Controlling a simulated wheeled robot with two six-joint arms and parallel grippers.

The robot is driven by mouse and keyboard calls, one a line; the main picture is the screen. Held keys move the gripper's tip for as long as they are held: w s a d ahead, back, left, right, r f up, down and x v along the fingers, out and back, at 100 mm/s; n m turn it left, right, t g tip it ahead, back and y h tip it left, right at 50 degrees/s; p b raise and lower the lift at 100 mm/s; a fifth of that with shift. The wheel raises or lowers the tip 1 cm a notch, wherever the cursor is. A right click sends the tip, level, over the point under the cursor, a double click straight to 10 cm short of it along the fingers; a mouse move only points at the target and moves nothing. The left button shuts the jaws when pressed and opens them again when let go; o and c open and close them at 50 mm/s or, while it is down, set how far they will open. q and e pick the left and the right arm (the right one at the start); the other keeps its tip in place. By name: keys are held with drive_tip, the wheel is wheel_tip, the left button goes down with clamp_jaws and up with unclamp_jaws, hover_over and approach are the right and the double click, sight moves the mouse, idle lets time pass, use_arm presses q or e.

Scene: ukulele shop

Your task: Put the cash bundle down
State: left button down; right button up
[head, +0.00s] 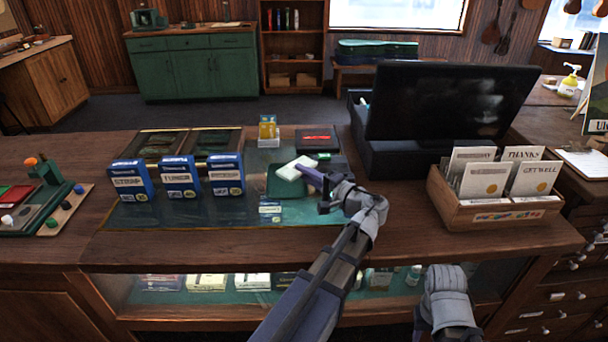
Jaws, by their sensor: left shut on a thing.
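The cash bundle (294,168) is a pale, whitish block in the middle of the head view. My left gripper (312,177) is shut on its right end. The bundle is tilted and overlaps the dark green tray (284,186) on the counter's glass top. I cannot tell whether it touches the tray. My right arm shows only at the bottom right, and its gripper fingers are not visible.
Blue boxes (179,178) stand left of the tray. A small yellow-and-white box (268,131) and a black case with a red item (316,139) are behind.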

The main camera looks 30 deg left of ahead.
use_arm(q)
drive_tip(key=shift+f+b, duration=0.5)
drive_tip(key=shift+f, duration=0.1)
drive_tip(key=c, duration=0.9)
unclamp_jaws()
drive_tip(key=shift+r, duration=0.15)
drive_tip(key=shift+r+p, duration=0.25)
drive_tip(key=shift+p, duration=0.15)
drive_tip(key=shift+r+p, duration=0.5)
drive_tip(key=v, duration=1.2)
drive_tip(key=shift+f, duration=0.2)
